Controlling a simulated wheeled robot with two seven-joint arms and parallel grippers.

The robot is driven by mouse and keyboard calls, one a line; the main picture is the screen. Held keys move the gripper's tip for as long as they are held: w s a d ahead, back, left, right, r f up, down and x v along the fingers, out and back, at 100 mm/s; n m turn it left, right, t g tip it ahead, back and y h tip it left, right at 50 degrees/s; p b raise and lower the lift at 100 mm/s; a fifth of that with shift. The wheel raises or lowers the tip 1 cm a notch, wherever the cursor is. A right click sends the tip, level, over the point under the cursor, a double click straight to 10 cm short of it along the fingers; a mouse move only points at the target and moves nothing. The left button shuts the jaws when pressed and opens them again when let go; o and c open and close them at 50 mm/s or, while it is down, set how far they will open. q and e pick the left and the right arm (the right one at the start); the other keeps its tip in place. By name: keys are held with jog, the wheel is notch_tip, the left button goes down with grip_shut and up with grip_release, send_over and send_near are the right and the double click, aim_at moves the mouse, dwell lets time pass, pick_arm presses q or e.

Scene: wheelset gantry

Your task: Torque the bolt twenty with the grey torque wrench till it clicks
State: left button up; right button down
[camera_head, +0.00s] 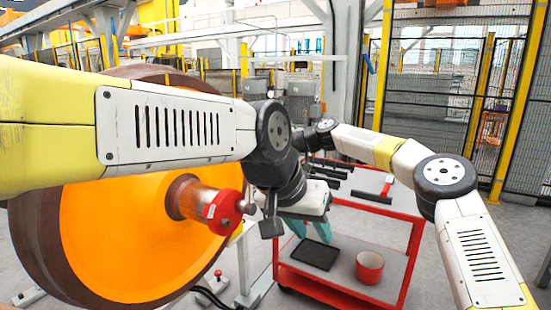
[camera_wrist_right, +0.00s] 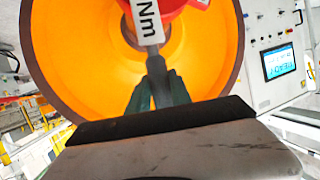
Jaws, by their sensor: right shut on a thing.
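In the right wrist view my right gripper (camera_wrist_right: 158,92) is shut on the dark grey handle of a torque wrench (camera_wrist_right: 155,66); a white label reading "Nm" shows on it. The wrench extends up toward a red part in front of the orange wheel. In the head view the right gripper and wrench are hidden behind my left arm. My left gripper (camera_head: 311,228) has teal fingers apart, empty, pointing down beside the trolley. The axle end with a red cap (camera_head: 222,210) sticks out of the orange wheel (camera_head: 125,235). Bolt twenty cannot be made out.
A red trolley (camera_head: 385,292) stands right of the wheel. A control panel screen (camera_wrist_right: 279,62) shows at right. Mesh fencing stands behind.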

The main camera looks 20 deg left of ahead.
jog(key=shift+w, duration=0.2)
jog(key=shift+s, duration=0.15)
dwell(0.7)
jog(key=shift+s+d, duration=0.15)
jog(key=shift+d, duration=2.35)
jog(key=shift+s+d, duration=0.2)
jog(key=shift+d, duration=2.3)
